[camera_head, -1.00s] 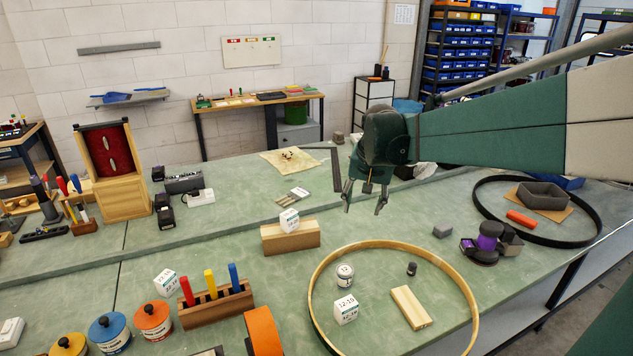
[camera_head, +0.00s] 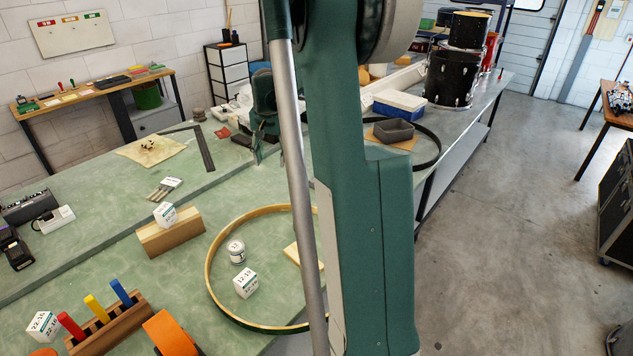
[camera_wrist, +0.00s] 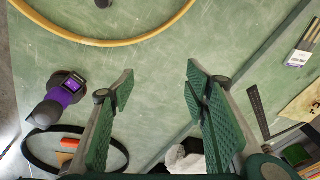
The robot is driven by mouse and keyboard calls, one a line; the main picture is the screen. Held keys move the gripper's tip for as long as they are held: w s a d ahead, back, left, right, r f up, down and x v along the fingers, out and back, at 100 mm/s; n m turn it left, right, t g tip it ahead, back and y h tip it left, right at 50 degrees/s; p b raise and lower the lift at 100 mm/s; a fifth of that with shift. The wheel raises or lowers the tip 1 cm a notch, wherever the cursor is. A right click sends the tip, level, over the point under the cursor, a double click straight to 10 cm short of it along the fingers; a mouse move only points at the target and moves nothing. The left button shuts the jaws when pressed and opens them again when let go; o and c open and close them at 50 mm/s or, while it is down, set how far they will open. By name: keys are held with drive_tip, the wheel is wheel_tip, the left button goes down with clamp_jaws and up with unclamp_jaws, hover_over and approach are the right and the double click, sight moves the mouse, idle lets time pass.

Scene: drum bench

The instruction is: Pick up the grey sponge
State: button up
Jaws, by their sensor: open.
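My gripper (camera_wrist: 160,75) is open and empty above the green bench (camera_wrist: 150,50), its two padded fingers spread wide in the wrist view. In the head view my arm hides much of the bench, and only part of the gripper shows beside it. I cannot make out the grey sponge for certain in either current view. A small grey block showed between the wooden hoop and the purple sander in the earlier head view. That spot is now behind my arm in the head view and may be behind the left finger in the wrist view.
The purple sander (camera_wrist: 65,88) stands left of the fingers. The wooden hoop (camera_head: 212,257) holds a white jar (camera_head: 236,252) and a white box (camera_head: 245,283). Bare bench lies between the fingers.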

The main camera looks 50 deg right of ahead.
drive_tip(key=d+f+m+p, duration=0.1)
drive_tip(key=d+f, duration=0.3)
drive_tip(key=d, duration=0.4)
drive_tip(key=s+d+f+m+g+p, duration=0.1)
drive_tip(key=d+f+m, duration=0.1)
drive_tip(key=d+f, duration=0.3)
drive_tip(key=s+d+f+m+y+p, duration=0.1)
drive_tip(key=d+f, duration=0.4)
drive_tip(key=d, duration=0.5)
drive_tip(key=shift+d+f+m+g, duration=0.2)
drive_tip(key=shift+d+m+g, duration=0.1)
drive_tip(key=shift+d+m, duration=0.1)
drive_tip(key=shift+a, duration=0.1)
drive_tip(key=shift+f, duration=1.3)
drive_tip(key=shift+s+f, duration=0.15)
drive_tip(key=shift+f, duration=2.45)
drive_tip(key=c, duration=0.8)
